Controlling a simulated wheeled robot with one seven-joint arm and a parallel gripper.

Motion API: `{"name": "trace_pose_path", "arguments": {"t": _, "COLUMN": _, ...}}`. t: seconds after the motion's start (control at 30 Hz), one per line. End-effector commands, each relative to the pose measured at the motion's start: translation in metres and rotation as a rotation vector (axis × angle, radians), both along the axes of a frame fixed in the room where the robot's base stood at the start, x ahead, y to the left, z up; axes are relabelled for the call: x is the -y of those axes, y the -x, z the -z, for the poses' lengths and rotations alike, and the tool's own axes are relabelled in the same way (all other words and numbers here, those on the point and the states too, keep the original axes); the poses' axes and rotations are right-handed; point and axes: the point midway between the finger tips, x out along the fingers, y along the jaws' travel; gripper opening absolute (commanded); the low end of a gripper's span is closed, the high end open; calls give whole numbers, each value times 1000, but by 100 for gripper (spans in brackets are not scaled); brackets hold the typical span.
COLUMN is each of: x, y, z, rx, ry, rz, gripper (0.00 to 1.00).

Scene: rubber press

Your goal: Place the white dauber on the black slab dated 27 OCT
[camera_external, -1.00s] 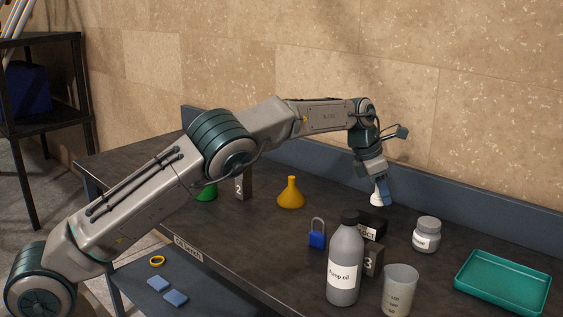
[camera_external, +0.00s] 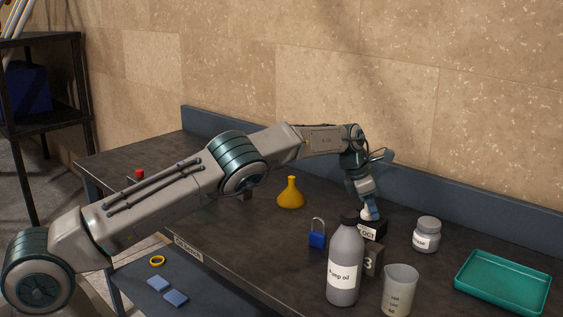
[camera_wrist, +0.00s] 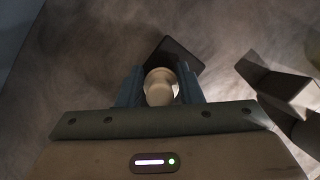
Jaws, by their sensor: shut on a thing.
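My gripper (camera_external: 370,212) is shut on the white dauber (camera_external: 364,211), which shows only in part between the fingers. In the wrist view the dauber (camera_wrist: 160,86) is a pale round shape between the two blue-grey fingers (camera_wrist: 160,82). The black slab (camera_external: 372,228) is directly below the gripper, partly hidden behind the grey bottle. Its label reads "OCT"; the day number is hidden. In the wrist view a corner of the dark slab (camera_wrist: 178,52) shows beyond the dauber. I cannot tell whether the dauber touches the slab.
A grey bottle (camera_external: 344,268) and a block marked 3 (camera_external: 373,262) stand close in front of the slab. A blue padlock (camera_external: 317,238) is to the left, a labelled jar (camera_external: 426,236) to the right.

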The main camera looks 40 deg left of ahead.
Motion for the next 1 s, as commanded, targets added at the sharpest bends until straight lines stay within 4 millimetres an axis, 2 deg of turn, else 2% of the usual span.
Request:
{"name": "trace_pose_path", "arguments": {"t": 0.2, "x": 0, "y": 0, "z": 3, "rx": -1, "ry": 1, "rz": -1, "gripper": 10}}
{"name": "trace_pose_path", "arguments": {"t": 0.23, "x": 0, "y": 0, "z": 3, "rx": 0, "ry": 1, "rz": -1, "gripper": 38}}
{"name": "trace_pose_path", "arguments": {"t": 0.3, "x": 0, "y": 0, "z": 3, "rx": 0, "ry": 1, "rz": -1, "gripper": 55}}
{"name": "trace_pose_path", "arguments": {"t": 0.67, "x": 0, "y": 0, "z": -2, "rx": 1, "ry": 0, "rz": 0, "gripper": 55}}
{"name": "trace_pose_path", "arguments": {"t": 0.87, "x": -7, "y": 7, "z": -26, "rx": 4, "ry": 3, "rz": -1, "gripper": 55}}
{"name": "trace_pose_path", "arguments": {"t": 1.0, "x": -15, "y": 14, "z": -53, "rx": 4, "ry": 3, "rz": -1, "gripper": 55}}
